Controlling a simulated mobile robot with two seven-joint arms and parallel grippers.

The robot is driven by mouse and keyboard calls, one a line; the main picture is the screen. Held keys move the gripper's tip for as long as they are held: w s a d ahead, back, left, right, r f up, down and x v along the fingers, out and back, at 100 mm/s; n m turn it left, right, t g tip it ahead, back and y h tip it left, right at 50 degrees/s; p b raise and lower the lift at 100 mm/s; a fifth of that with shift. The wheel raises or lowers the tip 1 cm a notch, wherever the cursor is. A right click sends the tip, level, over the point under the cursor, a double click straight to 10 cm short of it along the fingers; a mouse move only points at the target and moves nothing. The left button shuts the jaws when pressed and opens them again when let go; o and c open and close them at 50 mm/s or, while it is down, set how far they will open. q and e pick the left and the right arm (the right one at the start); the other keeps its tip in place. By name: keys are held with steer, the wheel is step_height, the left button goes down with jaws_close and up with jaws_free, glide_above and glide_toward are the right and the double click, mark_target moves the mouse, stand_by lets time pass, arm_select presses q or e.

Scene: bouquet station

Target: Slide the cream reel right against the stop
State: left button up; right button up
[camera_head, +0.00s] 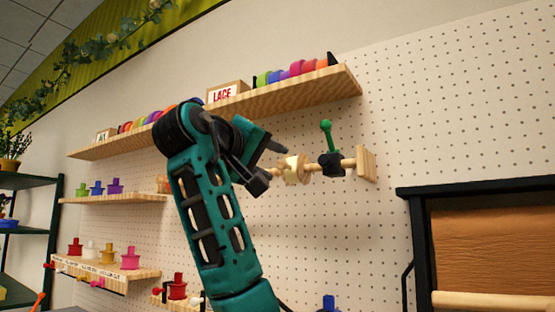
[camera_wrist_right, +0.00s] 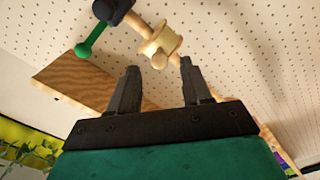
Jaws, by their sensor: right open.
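The cream reel (camera_head: 291,169) sits around a pale wooden rod (camera_head: 312,167) on the pegboard wall. The stop, a black block (camera_head: 331,164) with a green knob (camera_head: 326,125), is on the same rod to the right of the reel, with a short gap between them. My right gripper (camera_head: 271,167) is open at the rod's left end, just left of the reel. In the wrist view the reel (camera_wrist_right: 159,43) lies beyond the open fingertips (camera_wrist_right: 158,70), roughly in line with the space between them. Contact cannot be told. My left gripper is not in view.
A wooden shelf (camera_head: 290,96) with colourful rolls and a LACE sign (camera_head: 223,92) runs above my right arm. The rod ends at a wooden plate (camera_head: 366,163) on the right. A black-framed brown paper panel (camera_head: 490,240) stands lower right.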

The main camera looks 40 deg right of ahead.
mark_target(279, 164)
steer(key=shift+x, duration=1.6)
jaws_close()
